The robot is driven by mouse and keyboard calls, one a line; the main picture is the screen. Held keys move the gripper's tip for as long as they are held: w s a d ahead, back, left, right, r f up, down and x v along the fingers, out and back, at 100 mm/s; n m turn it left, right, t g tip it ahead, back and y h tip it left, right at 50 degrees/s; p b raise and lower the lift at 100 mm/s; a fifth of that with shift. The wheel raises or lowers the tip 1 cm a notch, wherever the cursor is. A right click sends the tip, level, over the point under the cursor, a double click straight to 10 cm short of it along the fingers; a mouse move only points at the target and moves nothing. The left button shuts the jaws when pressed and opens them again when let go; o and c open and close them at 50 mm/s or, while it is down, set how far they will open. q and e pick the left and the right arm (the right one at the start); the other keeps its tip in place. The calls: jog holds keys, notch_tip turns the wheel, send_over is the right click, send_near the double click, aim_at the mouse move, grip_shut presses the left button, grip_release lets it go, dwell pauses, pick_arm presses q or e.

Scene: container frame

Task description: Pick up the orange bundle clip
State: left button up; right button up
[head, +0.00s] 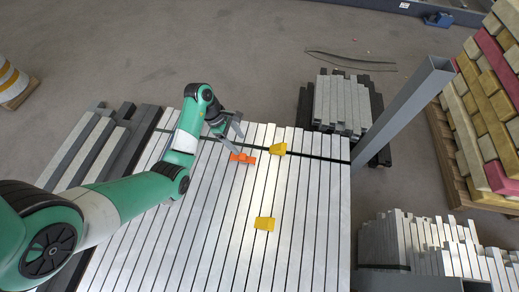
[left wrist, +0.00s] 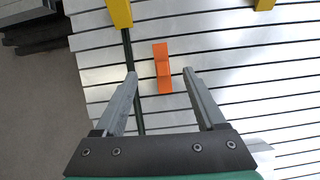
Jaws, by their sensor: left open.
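The orange bundle clip (head: 243,158) lies on the silver bars (head: 200,222) near the black strap, in the head view. In the left wrist view the orange clip (left wrist: 162,68) appears ahead of the fingertips, in line with the gap between them. My left gripper (head: 234,139) is open and empty, just above and beside the clip in the head view. Its two grey fingers also show spread apart in the left wrist view (left wrist: 160,75). No contact with the clip is visible. My right gripper is not in view.
Two yellow clips lie on the bars, one by the strap (head: 278,149) and one lower down (head: 265,223). A grey post (head: 402,112) stands to the right. Stacked bars (head: 342,104) and a pallet of coloured blocks (head: 490,105) stand beyond.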

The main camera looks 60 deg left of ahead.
aim_at(242, 155)
pick_arm(q)
jog(key=s+a, duration=0.2)
jog(key=s, duration=0.2)
jog(key=shift+n, duration=0.3)
jog(key=b+x, duration=0.2)
jog(key=x, duration=0.1)
jog(key=w+b+x, duration=0.1)
jog(key=b+x, duration=0.1)
jog(key=x, duration=0.1)
jog(key=shift+w, duration=0.15)
jog(key=shift+w+d+f, duration=0.1)
jog(key=shift+w, duration=0.2)
jog(key=b+x, duration=0.4)
jog(key=shift+d+f, duration=0.15)
jog(key=shift+f, duration=0.15)
jog(key=shift+w+d+f, duration=0.1)
jog(key=shift+f, duration=0.15)
jog(key=shift+r, duration=0.15)
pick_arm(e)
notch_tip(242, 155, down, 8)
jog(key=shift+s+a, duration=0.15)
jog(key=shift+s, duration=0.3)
pick_arm(q)
grip_shut()
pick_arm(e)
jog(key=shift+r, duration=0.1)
